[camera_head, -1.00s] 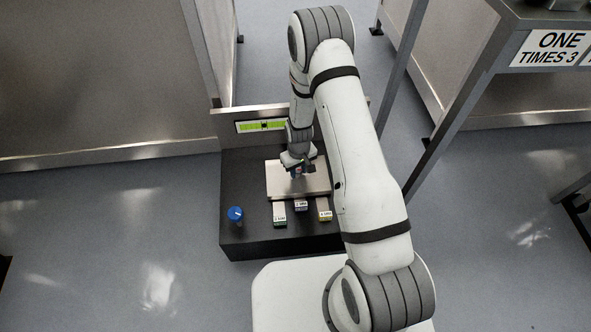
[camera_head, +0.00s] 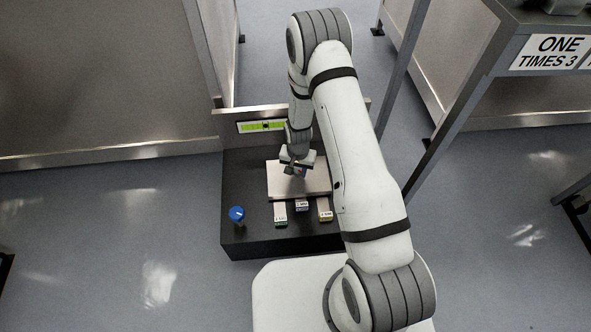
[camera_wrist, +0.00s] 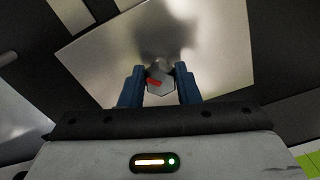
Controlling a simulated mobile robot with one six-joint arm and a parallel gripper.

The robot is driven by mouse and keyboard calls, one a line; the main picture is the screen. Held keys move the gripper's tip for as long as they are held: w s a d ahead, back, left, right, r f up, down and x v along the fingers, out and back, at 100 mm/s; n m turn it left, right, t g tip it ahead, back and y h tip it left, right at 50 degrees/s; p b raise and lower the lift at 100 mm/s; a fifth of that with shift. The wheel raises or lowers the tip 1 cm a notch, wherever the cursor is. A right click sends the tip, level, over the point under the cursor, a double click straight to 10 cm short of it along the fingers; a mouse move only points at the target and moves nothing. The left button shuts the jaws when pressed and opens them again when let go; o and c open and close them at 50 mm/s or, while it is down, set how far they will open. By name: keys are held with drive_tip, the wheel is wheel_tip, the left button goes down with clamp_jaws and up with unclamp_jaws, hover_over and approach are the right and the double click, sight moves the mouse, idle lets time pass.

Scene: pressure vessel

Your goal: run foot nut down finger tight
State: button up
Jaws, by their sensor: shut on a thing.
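My gripper (camera_wrist: 160,84) is shut on the foot nut (camera_wrist: 159,82), a grey metal nut with a red mark, seen between the two blue fingers in the wrist view. The nut sits over a pale metal plate (camera_wrist: 215,50). In the head view my gripper (camera_head: 297,170) points down over the same plate (camera_head: 282,188), which lies on a black base block (camera_head: 255,235). The nut is too small and too covered to make out there. The wrist view does not show how far down the nut sits.
A blue knob (camera_head: 236,213) stands at the block's front left. Several labelled tabs (camera_head: 280,214) stick out along the plate's front edge. A green level display (camera_head: 262,126) is on the upright panel behind. A dark frame leg (camera_head: 455,110) stands to the right.

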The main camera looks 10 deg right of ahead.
sight(297, 172)
drive_tip(key=shift+s+a+m, duration=0.1)
drive_tip(key=shift+a+m, duration=0.1)
drive_tip(key=shift+m, duration=1)
drive_tip(key=o, duration=1)
wheel_tip(297, 172, up, 8)
drive_tip(key=p, duration=0.3)
drive_tip(key=shift+f, duration=0.1)
